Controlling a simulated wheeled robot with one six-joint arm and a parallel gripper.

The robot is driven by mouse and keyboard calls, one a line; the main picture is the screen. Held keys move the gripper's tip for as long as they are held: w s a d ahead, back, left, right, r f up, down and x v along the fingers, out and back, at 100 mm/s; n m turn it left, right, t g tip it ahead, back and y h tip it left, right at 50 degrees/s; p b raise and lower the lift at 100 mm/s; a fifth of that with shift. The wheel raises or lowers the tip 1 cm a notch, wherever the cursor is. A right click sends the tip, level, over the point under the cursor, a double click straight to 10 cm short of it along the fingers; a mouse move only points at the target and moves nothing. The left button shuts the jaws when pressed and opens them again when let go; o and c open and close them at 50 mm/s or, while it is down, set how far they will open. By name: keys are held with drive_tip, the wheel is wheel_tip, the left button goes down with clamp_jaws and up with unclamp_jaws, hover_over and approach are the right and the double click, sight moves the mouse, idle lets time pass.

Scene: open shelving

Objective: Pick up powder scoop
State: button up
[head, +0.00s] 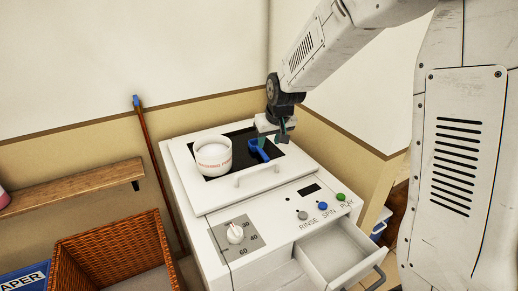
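A blue powder scoop (257,146) lies on the dark panel (238,134) on top of the white washing machine, just right of a white tub. My gripper (273,138) points down over the back right of this panel, close beside the scoop on its right. Its two fingers look spread apart with nothing between them. The view is too small to tell whether a finger touches the scoop.
The white tub (213,155) holds white powder. A front handle (257,176), a dial (235,233) and buttons (322,206) are on the machine. Its drawer (335,252) is open.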

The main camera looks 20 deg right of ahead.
sight(264, 154)
drive_tip(key=x, duration=0.7)
drive_tip(key=shift+s+a, duration=0.15)
drive_tip(key=shift+a, duration=0.25)
clamp_jaws()
